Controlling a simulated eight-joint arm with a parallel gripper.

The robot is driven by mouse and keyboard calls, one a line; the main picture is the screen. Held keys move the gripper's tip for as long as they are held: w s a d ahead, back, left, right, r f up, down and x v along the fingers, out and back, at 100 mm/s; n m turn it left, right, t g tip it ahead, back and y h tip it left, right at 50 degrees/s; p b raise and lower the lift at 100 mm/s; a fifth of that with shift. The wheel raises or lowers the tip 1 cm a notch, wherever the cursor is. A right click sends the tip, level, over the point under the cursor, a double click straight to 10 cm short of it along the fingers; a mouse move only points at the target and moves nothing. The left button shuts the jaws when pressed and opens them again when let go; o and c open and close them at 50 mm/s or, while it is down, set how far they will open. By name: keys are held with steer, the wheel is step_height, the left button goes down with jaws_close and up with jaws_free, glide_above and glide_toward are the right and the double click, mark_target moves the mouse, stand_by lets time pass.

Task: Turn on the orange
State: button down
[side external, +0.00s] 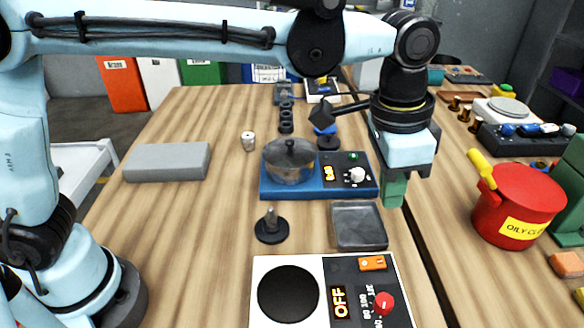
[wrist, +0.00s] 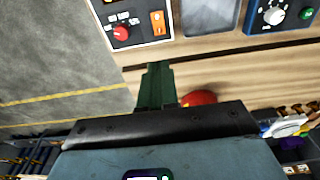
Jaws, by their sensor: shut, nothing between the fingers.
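A white hot plate (side external: 265,268) with a black burner stands at the front of the bench. Its dark panel has an orange part (side external: 372,263), a red knob (side external: 384,303) and a display reading OFF (side external: 340,302). In the wrist view the red knob (wrist: 121,33) and orange part (wrist: 157,20) show at the upper left. My gripper (side external: 393,200) has green fingers and is shut and empty. It is above the bench, behind and apart from the white hot plate. Its fingertips (wrist: 155,66) point toward the bench edge in the wrist view.
A blue hot plate (side external: 283,192) carries a lidded pot (side external: 290,162). A grey tray (side external: 358,226) lies between the two hot plates. A red can (side external: 520,200) stands at the right, a grey block (side external: 167,162) at the left, and a black knob-like part (side external: 271,227) near the middle.

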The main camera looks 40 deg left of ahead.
mark_target(380, 262)
steer(key=f, duration=0.9)
steer(key=w+d+f, duration=0.1)
steer(key=f, duration=0.4)
steer(key=shift+w+d, duration=0.1)
steer(key=shift+f, duration=0.15)
stand_by(0.4)
steer(key=shift+s+a+r, duration=0.25)
steer(key=shift+s+a, duration=0.25)
steer(key=shift+a, duration=0.05)
steer(key=shift+r, duration=0.1)
